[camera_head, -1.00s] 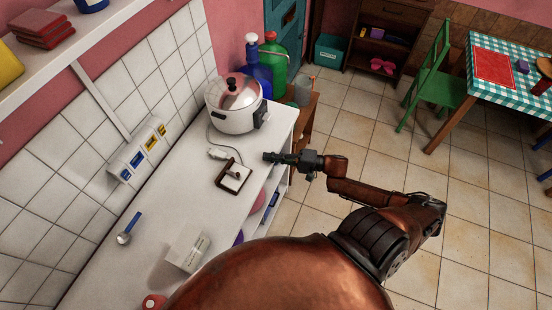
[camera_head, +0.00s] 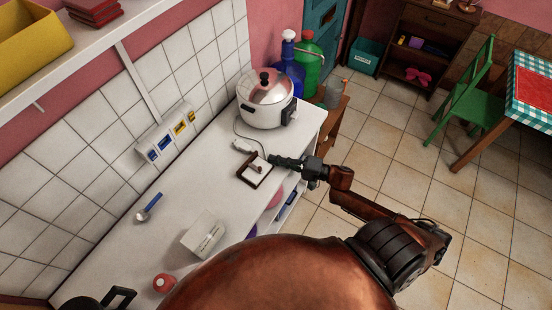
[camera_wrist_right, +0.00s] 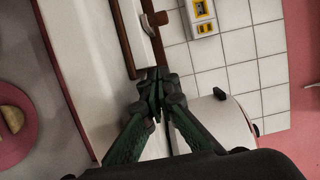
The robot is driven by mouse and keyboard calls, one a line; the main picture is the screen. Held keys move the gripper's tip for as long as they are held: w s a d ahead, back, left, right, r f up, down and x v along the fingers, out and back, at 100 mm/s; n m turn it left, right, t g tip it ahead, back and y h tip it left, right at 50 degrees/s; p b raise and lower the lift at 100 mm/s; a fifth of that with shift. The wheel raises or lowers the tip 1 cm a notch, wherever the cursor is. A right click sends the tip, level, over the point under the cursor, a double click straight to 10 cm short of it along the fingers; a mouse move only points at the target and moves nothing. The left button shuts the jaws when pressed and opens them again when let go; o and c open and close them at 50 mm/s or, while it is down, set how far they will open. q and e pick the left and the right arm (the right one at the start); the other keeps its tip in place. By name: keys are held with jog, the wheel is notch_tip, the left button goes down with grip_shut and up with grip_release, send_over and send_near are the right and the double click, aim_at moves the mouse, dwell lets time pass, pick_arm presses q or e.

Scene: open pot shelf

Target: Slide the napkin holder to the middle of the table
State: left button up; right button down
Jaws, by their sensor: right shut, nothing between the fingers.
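The napkin holder (camera_head: 245,180) is a dark brown wooden frame with white napkins and a small brown knob on top. It lies on the white counter (camera_head: 185,190), near the front edge and in front of the cooker. In the right wrist view its brown edge (camera_wrist_right: 129,40) shows just beyond the fingertips. My right gripper (camera_head: 274,160) is shut and empty, with its dark green fingers low beside the holder's right corner. It also shows in the right wrist view (camera_wrist_right: 157,82). I cannot tell whether the fingers touch the holder.
A white cooker (camera_head: 257,113) stands behind the holder, with a cable and white plug (camera_head: 242,145) close by. A white carton (camera_head: 204,235), a blue-handled spoon (camera_head: 149,207) and a red-topped item (camera_head: 164,283) are nearer me. The counter between spoon and holder is clear.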

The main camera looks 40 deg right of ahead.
aim_at(252, 197)
jog(key=shift+s+a+r+p, duration=0.1)
jog(key=shift+a+p, duration=0.2)
jog(key=shift+p, duration=0.05)
jog(key=s+a+p, duration=0.1)
jog(key=a+p, duration=0.1)
jog(key=s+a+p, duration=0.1)
jog(key=a+p, duration=0.1)
jog(key=s+a+p, duration=0.1)
jog(key=a+p, duration=0.1)
jog(key=shift+a+r, duration=0.25)
jog(key=shift+a, duration=0.15)
jog(key=s+a+p, duration=0.1)
jog(key=a, duration=0.1)
jog(key=s+a+p, duration=0.1)
jog(key=a+p, duration=0.1)
jog(key=a, duration=0.1)
jog(key=s+a+p, duration=0.1)
jog(key=a, duration=0.1)
jog(key=shift+a+f, duration=0.2)
jog(key=shift+a, duration=0.05)
jog(key=shift+s+a+f, duration=0.1)
jog(key=shift+s+a, duration=0.05)
jog(key=shift+f, duration=0.1)
